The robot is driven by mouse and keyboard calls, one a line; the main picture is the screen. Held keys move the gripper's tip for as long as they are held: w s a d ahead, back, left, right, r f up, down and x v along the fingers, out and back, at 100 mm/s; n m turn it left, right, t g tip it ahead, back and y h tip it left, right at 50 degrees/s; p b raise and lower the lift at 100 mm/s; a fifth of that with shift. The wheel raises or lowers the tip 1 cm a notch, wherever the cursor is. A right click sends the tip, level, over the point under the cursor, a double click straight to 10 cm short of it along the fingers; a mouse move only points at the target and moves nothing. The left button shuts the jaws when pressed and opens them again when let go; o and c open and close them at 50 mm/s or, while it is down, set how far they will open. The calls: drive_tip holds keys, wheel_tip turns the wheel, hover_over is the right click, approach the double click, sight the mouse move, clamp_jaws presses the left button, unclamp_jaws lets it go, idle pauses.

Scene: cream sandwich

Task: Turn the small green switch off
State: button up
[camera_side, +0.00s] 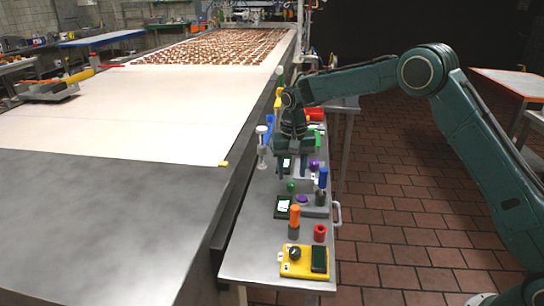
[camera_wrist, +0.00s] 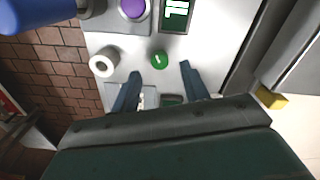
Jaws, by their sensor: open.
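The small green switch (camera_wrist: 159,60) is a round green knob with a white mark in the wrist view, set on the light metal panel. The mark runs at a slant across its top. In the side view the green knob (camera_side: 291,186) shows on the narrow metal table, just below my gripper (camera_side: 292,168). My gripper (camera_wrist: 159,70) points down with its two blue-grey fingers apart and nothing between them. In the wrist view the knob lies just beyond the gap between the fingertips. I cannot tell the exact height between them.
A white ring-shaped knob (camera_wrist: 103,63), a purple button (camera_wrist: 132,8) and a lit display (camera_wrist: 176,14) are close by. A blue handle (camera_side: 323,178), an orange handle (camera_side: 294,215) and a yellow control box (camera_side: 303,262) stand on the table. The conveyor (camera_side: 110,200) runs along the left.

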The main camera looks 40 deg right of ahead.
sight(291, 184)
drive_tip(key=shift+f, duration=1.85)
clamp_jaws()
